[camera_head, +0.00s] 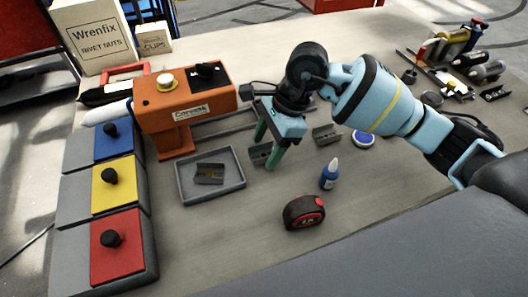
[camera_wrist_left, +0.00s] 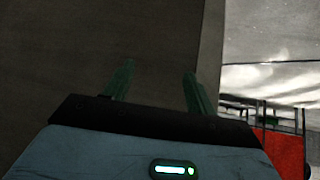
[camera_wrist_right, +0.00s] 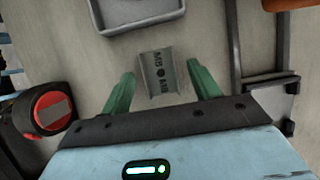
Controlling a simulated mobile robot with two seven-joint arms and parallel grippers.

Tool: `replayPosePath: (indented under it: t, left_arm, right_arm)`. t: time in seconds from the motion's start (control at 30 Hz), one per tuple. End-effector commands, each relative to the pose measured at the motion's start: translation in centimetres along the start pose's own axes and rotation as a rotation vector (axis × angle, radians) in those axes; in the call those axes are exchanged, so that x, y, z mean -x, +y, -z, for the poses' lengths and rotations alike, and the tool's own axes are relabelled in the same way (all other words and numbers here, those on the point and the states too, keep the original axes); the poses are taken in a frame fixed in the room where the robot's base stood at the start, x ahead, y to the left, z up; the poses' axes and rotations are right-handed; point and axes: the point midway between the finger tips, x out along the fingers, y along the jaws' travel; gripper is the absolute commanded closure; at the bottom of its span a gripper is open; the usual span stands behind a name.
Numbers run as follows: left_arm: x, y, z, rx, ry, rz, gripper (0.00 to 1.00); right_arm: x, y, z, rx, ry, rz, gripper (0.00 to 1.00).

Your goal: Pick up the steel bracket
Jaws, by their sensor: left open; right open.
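My right gripper (camera_head: 262,150) is open, fingers pointing down at a small grey steel bracket (camera_head: 260,154) on the bench. In the right wrist view this bracket (camera_wrist_right: 158,72) lies just ahead of and between the open fingertips (camera_wrist_right: 163,82), with dark markings on its face. I cannot tell whether the fingers touch it. A second bracket (camera_head: 209,173) lies in the grey tray, and a third similar one (camera_head: 325,135) lies right of the gripper. My left gripper (camera_wrist_left: 153,75) is open and empty in the left wrist view; it is out of the head view.
The grey tray (camera_head: 184,197) is left of the right gripper, near an orange machine (camera_head: 190,98). Blue, yellow and red panels (camera_head: 116,247) line the left. Tools (camera_head: 455,50) lie far right.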

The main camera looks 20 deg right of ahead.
Motion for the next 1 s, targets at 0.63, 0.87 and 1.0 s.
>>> replayPosePath:
  t: [0.63, 0.87, 1.0]
  left_arm:
    - [0.0, -0.1, -0.7, -0.001, -0.015, 0.0, 0.44]
    - [0.1, 0.0, -0.7, -0.001, -0.015, 0.0, 0.44]
    - [0.1, 0.0, -0.6, -0.001, -0.012, 0.0, 0.44]
  right_arm:
    - [-0.3, 0.0, 0.0, 0.0, -0.001, 0.001, 0.87]
    - [-0.2, 0.0, -0.1, 0.001, -0.001, 0.002, 0.88]
    - [0.7, -0.1, -0.4, 0.002, -0.001, 0.004, 0.88]
